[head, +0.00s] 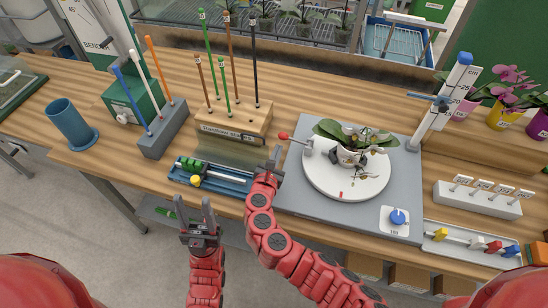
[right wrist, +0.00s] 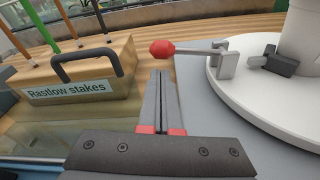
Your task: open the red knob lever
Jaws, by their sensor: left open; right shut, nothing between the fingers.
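The red knob (head: 283,135) sits on the end of a thin grey lever beside the white turntable (head: 318,184). My left gripper (head: 194,214) is open and empty, in front of the bench edge.
A wooden stake block (head: 235,122) with a black handle stands left of the knob. A potted orchid (head: 350,155) stands on the turntable. A blue tray (head: 210,178) lies at the bench's front. A post with a scale (head: 440,105) rises at the right.

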